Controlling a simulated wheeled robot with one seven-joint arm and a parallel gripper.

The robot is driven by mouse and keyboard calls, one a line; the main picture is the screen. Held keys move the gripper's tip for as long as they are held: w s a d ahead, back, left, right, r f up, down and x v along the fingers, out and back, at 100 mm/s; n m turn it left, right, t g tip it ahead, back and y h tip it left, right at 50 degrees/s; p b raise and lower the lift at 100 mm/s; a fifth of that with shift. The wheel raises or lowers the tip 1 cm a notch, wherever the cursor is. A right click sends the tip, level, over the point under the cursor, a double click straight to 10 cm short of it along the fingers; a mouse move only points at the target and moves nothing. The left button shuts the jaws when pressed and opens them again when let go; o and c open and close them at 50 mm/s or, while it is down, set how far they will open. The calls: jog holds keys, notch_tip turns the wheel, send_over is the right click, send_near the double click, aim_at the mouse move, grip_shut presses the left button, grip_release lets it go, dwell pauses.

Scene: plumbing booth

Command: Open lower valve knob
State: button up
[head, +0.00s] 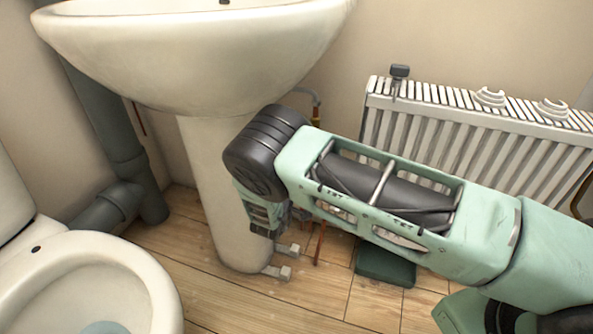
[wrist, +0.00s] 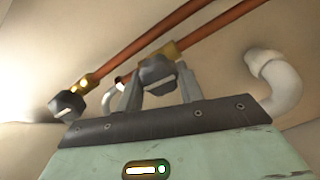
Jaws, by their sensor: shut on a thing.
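In the wrist view a dark faceted valve knob (wrist: 158,73) sits on a brass fitting on a copper pipe. My gripper (wrist: 159,88) is shut on this knob, with one grey finger on each side. A second dark knob (wrist: 67,105) on another copper pipe is at the left, apart from the fingers. I cannot tell from this tilted view which knob is lower.
The white sink (head: 190,50) overhangs its pedestal (head: 213,190). A toilet (head: 90,285) is at lower left, beside a grey drain pipe (head: 115,130). A radiator (head: 470,140) is on the right wall. A white bent pipe (wrist: 280,82) is right of my fingers. Some wooden floor (head: 325,300) is clear.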

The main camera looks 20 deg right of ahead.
jog(key=shift+n, duration=0.3)
jog(key=o, duration=1)
jog(key=p+v, duration=0.5)
jog(key=v, duration=1.2)
jog(key=shift+s+a, duration=0.15)
